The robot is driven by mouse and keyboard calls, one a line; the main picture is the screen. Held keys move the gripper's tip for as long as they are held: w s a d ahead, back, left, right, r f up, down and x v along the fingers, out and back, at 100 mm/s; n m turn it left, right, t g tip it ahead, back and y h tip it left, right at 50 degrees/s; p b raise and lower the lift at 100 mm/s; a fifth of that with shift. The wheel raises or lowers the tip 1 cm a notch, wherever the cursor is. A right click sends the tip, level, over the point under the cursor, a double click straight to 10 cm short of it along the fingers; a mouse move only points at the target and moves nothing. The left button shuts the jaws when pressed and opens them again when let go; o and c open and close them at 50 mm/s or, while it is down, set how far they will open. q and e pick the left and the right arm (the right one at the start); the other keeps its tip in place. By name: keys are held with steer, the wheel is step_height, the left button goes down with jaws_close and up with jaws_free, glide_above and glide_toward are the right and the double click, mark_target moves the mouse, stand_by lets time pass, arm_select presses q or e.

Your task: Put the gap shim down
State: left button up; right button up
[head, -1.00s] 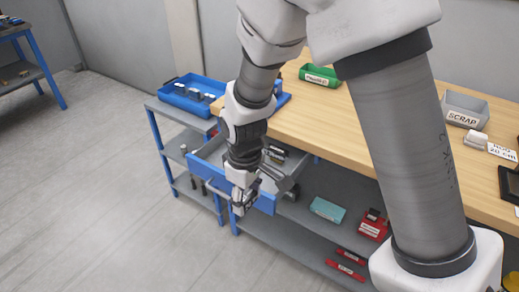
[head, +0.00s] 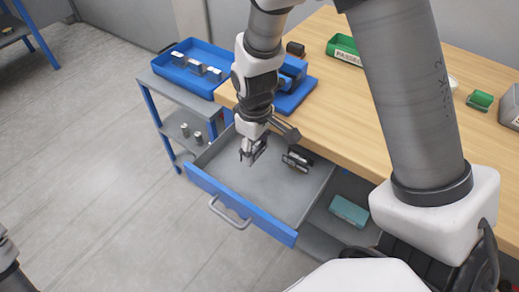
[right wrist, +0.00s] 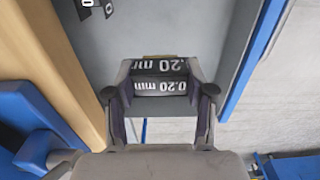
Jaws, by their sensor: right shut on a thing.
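My right gripper (head: 252,158) points down over the grey interior of the open drawer (head: 262,192). My left gripper is out of view.
Dark pieces (head: 297,160) lie at the drawer's right side, beneath the bench edge. The blue drawer front (head: 240,204) has a grey handle. A blue tray (head: 194,66) with metal parts stands on the side shelf. The wooden bench (head: 345,110) borders the drawer. The drawer's middle is clear.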

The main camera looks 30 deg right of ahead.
mark_target(256, 157)
steer(key=f, duration=0.3)
steer(key=w+f, duration=0.1)
steer(key=shift+d+f, duration=0.35)
steer(key=shift+f, duration=0.05)
steer(key=shift+c, duration=0.5)
steer(key=shift+s+a+r, duration=0.15)
steer(key=shift+s, duration=0.1)
steer(key=shift+f, duration=0.2)
steer(key=o, duration=1.3)
steer(key=shift+w, duration=0.15)
step_height(256, 157, up, 12)
steer(key=shift+r+p, duration=0.2)
steer(key=shift+p, duration=0.15)
